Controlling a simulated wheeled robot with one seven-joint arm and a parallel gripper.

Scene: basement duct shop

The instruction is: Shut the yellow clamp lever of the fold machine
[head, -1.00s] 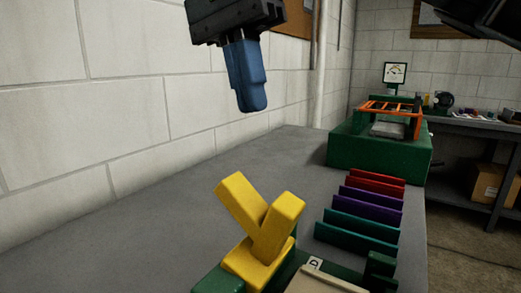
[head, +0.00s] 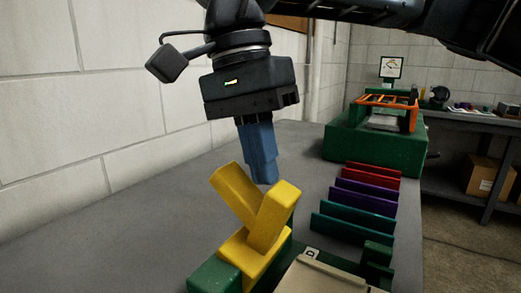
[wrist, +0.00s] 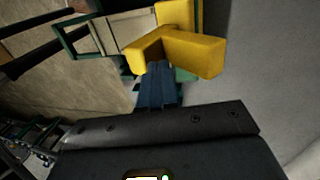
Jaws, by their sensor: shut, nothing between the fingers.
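The yellow clamp lever (head: 235,195) stands at the near end of the green fold machine (head: 215,276). Its arm leans up and to the left, crossing a second yellow piece (head: 273,215) that leans right, so the two form a V on a yellow base. My gripper (head: 265,180) points down with its blue fingers together and empty. Its tips are just behind and above the V in the head view; I cannot tell whether they touch it. In the wrist view the yellow lever (wrist: 195,52) lies just beyond my fingertips (wrist: 157,68).
A row of teal, purple and red strips (head: 355,205) stands right of the machine. Farther back is a green machine with an orange frame (head: 388,105). The grey tabletop (head: 120,225) is clear on the left, up to the white block wall (head: 80,110).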

